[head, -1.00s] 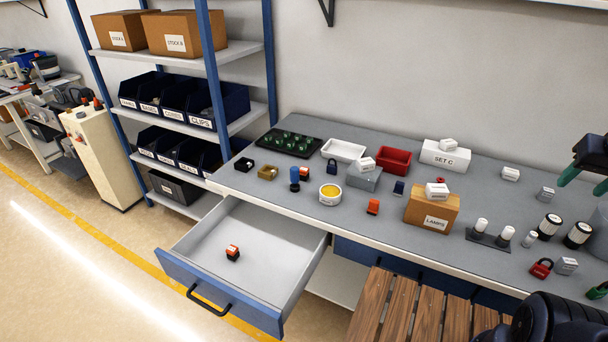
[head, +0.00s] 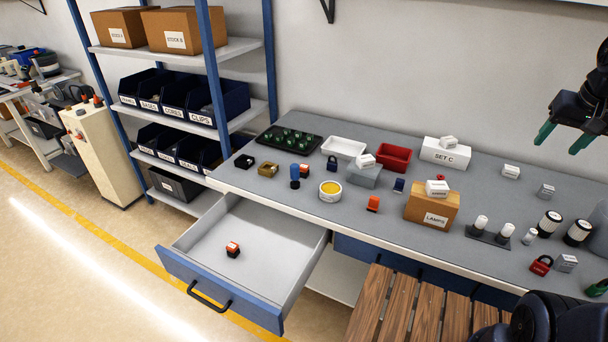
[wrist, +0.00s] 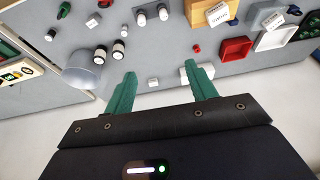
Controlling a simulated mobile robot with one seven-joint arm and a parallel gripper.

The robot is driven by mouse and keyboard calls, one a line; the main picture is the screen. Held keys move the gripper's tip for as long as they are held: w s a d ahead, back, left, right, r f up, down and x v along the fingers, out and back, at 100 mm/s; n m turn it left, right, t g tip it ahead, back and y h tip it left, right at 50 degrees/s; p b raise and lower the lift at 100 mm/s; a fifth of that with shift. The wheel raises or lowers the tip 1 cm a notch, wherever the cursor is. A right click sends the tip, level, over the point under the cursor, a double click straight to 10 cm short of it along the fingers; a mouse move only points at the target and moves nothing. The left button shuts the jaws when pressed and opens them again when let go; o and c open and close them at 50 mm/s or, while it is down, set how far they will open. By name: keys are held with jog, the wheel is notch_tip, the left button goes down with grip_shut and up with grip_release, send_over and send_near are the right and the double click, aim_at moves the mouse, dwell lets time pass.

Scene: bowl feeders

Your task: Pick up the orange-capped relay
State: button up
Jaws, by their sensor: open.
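A small relay with an orange cap and dark base (head: 232,249) lies in the open drawer (head: 198,238), on its pale floor. On the bench, a similar small orange-topped dark piece (head: 304,172) stands beside a blue-topped stamp-like piece, and an orange block (head: 373,204) stands left of the lamps box. They are too small to tell apart surely. My gripper (head: 563,142), with green fingers, is open and empty above the right part of the bench, far from all three. In the wrist view its fingers (wrist: 160,70) are apart with nothing between them.
The grey bench (head: 330,232) holds a lamps box (head: 432,206), a red tray (head: 393,158), a white tray (head: 344,148) and a yellow-topped tin (head: 330,191). A blue-posted shelf (head: 213,70) stands left. A slatted wooden surface (head: 400,312) is in front. The drawer is mostly empty.

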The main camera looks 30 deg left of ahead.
jog(key=w+a+f+g, duration=0.1)
jog(key=w+a, duration=0.8)
jog(key=a, duration=0.3)
jog(key=w+a+g, duration=0.1)
jog(key=w+a, duration=0.8)
jog(key=a, duration=0.2)
jog(key=g, duration=0.2)
send_over(304, 166)
notch_tip(304, 166, down, 26)
jog(key=shift+w+a+n, duration=0.25)
jog(key=shift+a+n, duration=0.05)
jog(key=shift+a, duration=0.1)
notch_tip(304, 166, down, 6)
jog(key=shift+r, duration=0.25)
jog(key=shift+s+d+f, duration=0.15)
jog(key=shift+d+f, duration=0.05)
jog(key=shift+f, duration=1.1)
jog(key=shift+s+d+f, duration=0.1)
jog(key=shift+d+f, duration=0.1)
jog(key=shift+f, duration=1.1)
